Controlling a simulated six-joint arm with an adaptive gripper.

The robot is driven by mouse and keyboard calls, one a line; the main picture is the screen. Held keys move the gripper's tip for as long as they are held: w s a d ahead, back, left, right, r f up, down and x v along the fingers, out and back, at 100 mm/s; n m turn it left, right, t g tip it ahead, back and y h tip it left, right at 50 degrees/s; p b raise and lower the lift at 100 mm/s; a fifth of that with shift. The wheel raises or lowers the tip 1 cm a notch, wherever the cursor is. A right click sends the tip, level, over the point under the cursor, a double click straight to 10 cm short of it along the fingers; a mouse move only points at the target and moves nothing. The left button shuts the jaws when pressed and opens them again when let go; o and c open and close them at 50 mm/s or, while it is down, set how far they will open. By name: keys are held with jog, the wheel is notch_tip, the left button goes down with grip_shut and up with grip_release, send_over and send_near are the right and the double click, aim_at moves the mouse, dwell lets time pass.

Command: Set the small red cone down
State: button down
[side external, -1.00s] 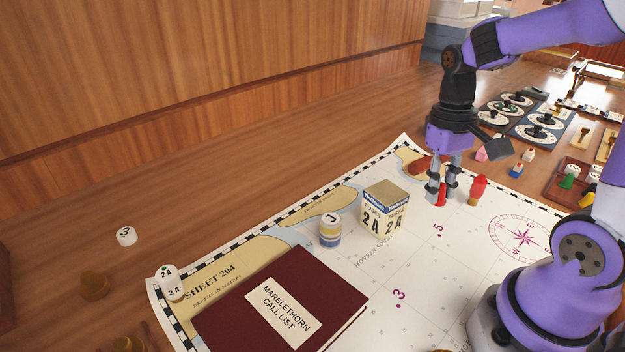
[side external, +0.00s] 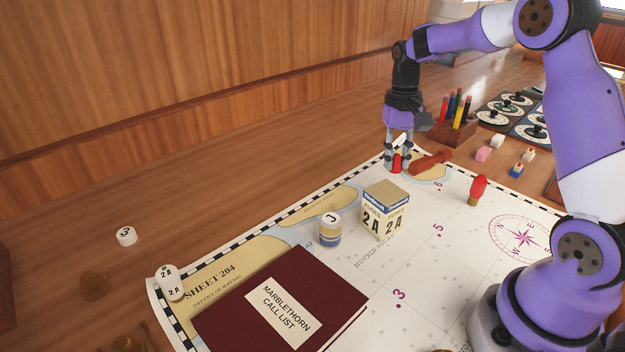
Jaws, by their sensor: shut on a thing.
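The small red cone (side external: 397,163) is between the fingertips of my gripper (side external: 397,161), near the far corner of the chart (side external: 408,265). My gripper is shut on it and points straight down. The cone is low, close to the chart surface; I cannot tell whether it touches. The fingers hide part of the cone. A brown-red cylindrical thing (side external: 431,161) lies just right of the gripper.
A red-topped peg (side external: 478,190) stands on the chart. A pencil holder (side external: 455,130) stands behind. The chart's middle is clear.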

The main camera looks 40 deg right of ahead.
send_over(402, 187)
notch_tip(402, 187, down, 3)
jog(key=shift+a+f, duration=0.1)
jog(key=shift+f, duration=1.9)
jog(key=c, duration=0.7)
grip_release()
jog(key=shift+f, duration=0.1)
